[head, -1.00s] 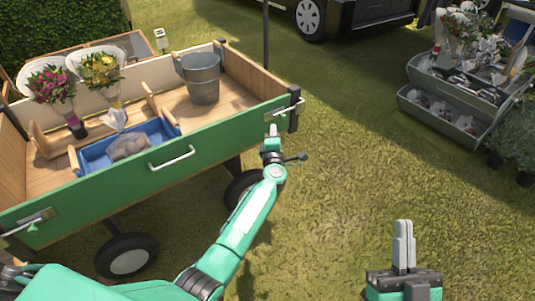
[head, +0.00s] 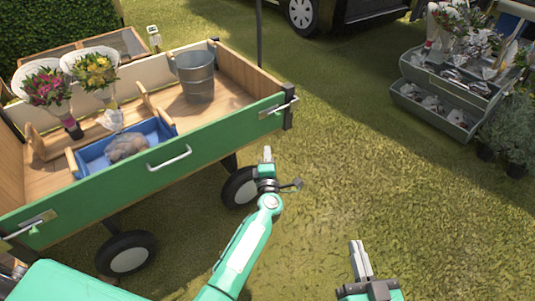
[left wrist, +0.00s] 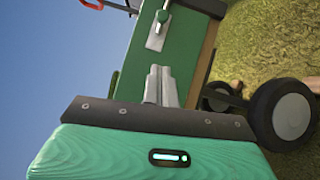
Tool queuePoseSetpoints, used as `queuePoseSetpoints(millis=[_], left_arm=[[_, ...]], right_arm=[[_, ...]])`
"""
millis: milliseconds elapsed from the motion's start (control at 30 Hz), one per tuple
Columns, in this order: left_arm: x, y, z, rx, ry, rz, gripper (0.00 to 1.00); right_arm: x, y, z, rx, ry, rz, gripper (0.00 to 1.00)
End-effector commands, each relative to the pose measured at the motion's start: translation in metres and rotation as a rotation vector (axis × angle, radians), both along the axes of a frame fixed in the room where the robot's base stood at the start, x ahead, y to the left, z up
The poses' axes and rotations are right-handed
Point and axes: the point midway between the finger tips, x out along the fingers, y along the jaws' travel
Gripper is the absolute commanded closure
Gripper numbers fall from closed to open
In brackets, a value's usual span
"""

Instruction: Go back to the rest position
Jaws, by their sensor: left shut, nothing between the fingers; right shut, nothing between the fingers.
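My left gripper (head: 267,154) is shut and empty in the head view. It is in the air in front of the green cart's right end, apart from it. In the left wrist view its closed fingers (left wrist: 160,86) point toward the cart's green side (left wrist: 145,50). My right gripper (head: 360,260) is shut and empty at the lower right of the head view, above the grass.
The green cart (head: 200,147) stands at the left with a metal bucket (head: 196,76), two bouquets (head: 46,88) (head: 97,72) and a blue tray (head: 95,158). A grey tiered flower stand (head: 435,112) is at the upper right. Open grass lies between.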

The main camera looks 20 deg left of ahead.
Motion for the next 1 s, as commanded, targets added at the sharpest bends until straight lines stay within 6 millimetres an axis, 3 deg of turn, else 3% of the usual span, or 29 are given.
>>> queuePoseSetpoints(millis=[333, 467, 567, 900, 1000], left_arm=[[-0.001, 0.000, 0.000, 0.007, 0.000, -0.002, 1.00], [-0.019, -0.002, 0.005, 0.099, -0.011, -0.031, 1.00], [-0.050, -0.010, 0.014, 0.260, -0.028, -0.084, 1.00], [-0.197, -0.057, 0.057, 0.966, -0.068, -0.279, 1.00], [-0.227, -0.065, 0.066, 1.104, -0.070, -0.307, 1.00]], right_arm=[[0.000, 0.000, 0.000, 0.000, -0.001, 0.000, 1.00], [0.000, 0.000, 0.000, 0.000, -0.001, 0.000, 1.00], [0.000, 0.000, 0.000, 0.001, -0.002, 0.000, 1.00], [0.000, 0.000, 0.000, 0.001, -0.002, 0.000, 1.00], [0.000, 0.000, 0.000, 0.001, -0.002, 0.000, 1.00]])
